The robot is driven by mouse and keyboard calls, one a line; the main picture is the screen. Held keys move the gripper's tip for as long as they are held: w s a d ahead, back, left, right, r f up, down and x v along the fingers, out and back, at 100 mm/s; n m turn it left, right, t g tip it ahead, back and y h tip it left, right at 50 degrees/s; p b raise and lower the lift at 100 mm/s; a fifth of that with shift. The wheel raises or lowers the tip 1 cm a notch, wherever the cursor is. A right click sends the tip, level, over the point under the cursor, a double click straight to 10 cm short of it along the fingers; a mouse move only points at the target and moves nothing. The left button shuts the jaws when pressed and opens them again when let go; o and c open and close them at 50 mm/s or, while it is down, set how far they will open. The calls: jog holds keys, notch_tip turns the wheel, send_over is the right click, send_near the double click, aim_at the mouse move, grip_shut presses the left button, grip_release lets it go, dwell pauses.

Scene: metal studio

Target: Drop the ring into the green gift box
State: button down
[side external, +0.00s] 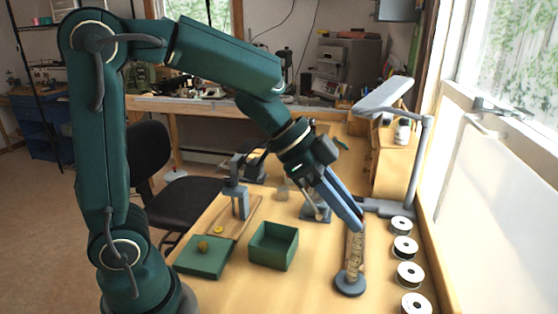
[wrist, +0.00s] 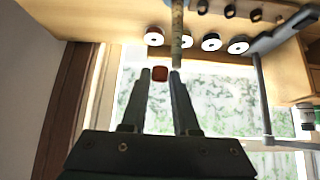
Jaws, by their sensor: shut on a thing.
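The green gift box (side external: 274,248) stands open on the wooden bench, left of my gripper. Its green lid (side external: 204,259) with a gold knob lies to the left of the box. My gripper (side external: 357,220) is tilted down at the top of a tan ring stick (side external: 353,258) on a dark round base. In the wrist view the stick (wrist: 177,35) lies just beyond the fingertips. My gripper (wrist: 160,75) is shut on a small red-brown thing (wrist: 160,73), apparently the ring. The ring's shape is unclear there, and it cannot be made out in the side view.
Several white-faced spools (side external: 405,247) line the right bench edge. A grey lamp (side external: 422,165) stands behind them. A small clamp-like tool (side external: 240,200) stands behind the lid, near a small yellow ring-like piece (side external: 218,230). Bench between box and stick is clear.

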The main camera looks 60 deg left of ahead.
jog(key=s+a+n+t+y, duration=0.15)
jog(key=s+a, duration=0.45)
jog(key=a, duration=0.7)
notch_tip(320, 180, down, 6)
jog(key=shift+a+n, duration=0.2)
jog(key=shift+n, duration=0.15)
jog(key=shift+s+f+h, duration=0.1)
jog(key=shift+h, duration=0.15)
jog(key=c, duration=0.6)
grip_release()
